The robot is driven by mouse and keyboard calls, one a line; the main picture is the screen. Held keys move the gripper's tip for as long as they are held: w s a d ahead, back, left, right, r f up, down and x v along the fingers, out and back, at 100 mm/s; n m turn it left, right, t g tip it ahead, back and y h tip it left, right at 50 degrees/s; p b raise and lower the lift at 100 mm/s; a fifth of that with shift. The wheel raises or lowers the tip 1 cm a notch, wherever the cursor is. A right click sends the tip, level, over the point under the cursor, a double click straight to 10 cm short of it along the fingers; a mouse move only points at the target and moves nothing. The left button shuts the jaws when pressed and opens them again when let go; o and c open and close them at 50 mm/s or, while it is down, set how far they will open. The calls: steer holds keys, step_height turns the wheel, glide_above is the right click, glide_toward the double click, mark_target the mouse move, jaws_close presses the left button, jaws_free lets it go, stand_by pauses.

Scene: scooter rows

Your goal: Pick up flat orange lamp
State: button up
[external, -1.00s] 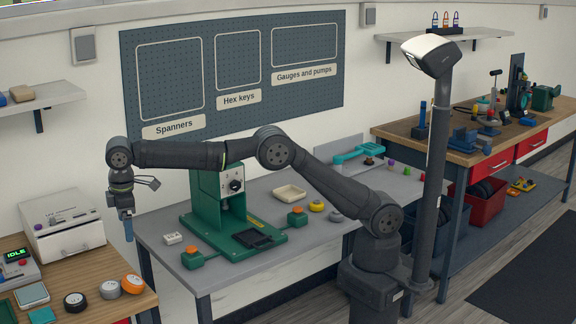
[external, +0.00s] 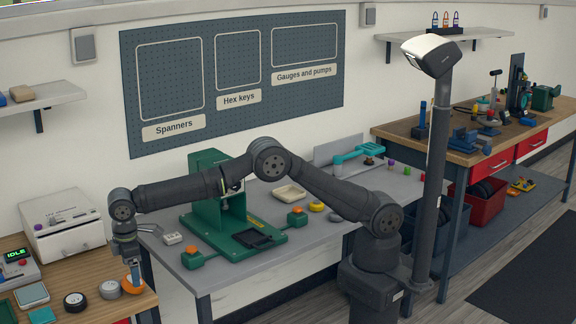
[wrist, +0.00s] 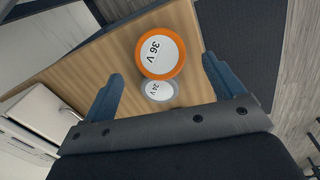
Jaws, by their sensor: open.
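The flat orange lamp (wrist: 160,53) is a round orange puck with a white face reading "36 V", seen in the wrist view on the wooden table. In the external view the orange lamp (external: 131,288) is partly hidden behind my gripper's fingers. My gripper (wrist: 162,90) is open, with its blue fingers apart and nothing between them that it grips. It points down just above the lamp; the lamp sits beyond the fingertips, centred roughly between them. A grey puck reading "24 V" (wrist: 159,90) lies beside the orange one, close to it.
A black puck (external: 75,301) and the grey puck (external: 110,290) lie left of the orange one. A white boxy machine (external: 65,230) stands behind. The table's right edge is close to the lamp. The grey bench (external: 215,278) with the green press (external: 205,200) is to the right.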

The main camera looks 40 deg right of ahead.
steer(key=f, duration=0.5)
steer(key=shift+w+d, duration=0.1)
steer(key=shift+w, duration=0.15)
steer(key=c, duration=1.2)
